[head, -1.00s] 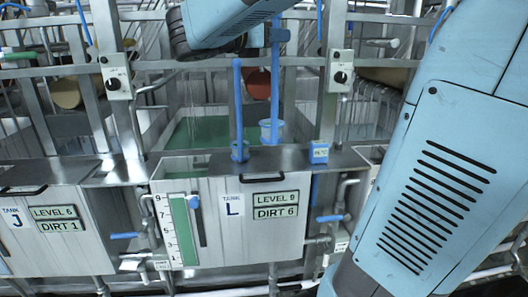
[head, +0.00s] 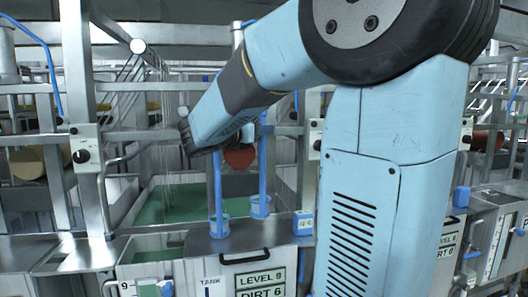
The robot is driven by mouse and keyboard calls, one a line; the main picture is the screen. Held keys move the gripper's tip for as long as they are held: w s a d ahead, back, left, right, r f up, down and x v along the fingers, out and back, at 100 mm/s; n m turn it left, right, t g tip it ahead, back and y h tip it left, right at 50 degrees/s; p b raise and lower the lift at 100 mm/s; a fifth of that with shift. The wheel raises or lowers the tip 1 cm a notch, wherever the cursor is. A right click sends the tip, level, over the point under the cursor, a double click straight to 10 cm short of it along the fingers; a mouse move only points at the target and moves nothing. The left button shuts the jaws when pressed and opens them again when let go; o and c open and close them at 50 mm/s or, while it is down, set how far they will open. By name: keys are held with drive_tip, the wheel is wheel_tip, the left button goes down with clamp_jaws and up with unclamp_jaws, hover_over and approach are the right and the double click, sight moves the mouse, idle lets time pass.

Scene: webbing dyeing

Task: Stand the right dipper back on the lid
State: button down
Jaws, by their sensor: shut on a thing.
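The right dipper (head: 261,206) is a blue cup with a tall upright blue handle. Its cup shows at the back edge of the grey lid (head: 268,232); I cannot tell whether it touches the lid. My gripper (head: 262,131) is mostly hidden behind my arm, with a small grey part beside the upper handle, and is shut on that dipper. The left dipper (head: 219,226) stands upright on the lid, close to the left of the right one. The lid has a black handle on its front side.
An open tank with green liquid (head: 170,205) lies behind and left of the lid. A small blue and white box (head: 303,222) sits at the lid's right end. A dark red roller (head: 240,157) hangs behind the dippers. Metal posts (head: 88,130) stand around.

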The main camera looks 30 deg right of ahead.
sight(264, 149)
drive_tip(key=f, duration=0.1)
drive_tip(key=w+d, duration=0.1)
drive_tip(key=f, duration=0.1)
drive_tip(key=shift+w+d+f, duration=0.45)
drive_tip(key=shift+f, duration=1.75)
drive_tip(key=c, duration=0.9)
unclamp_jaws()
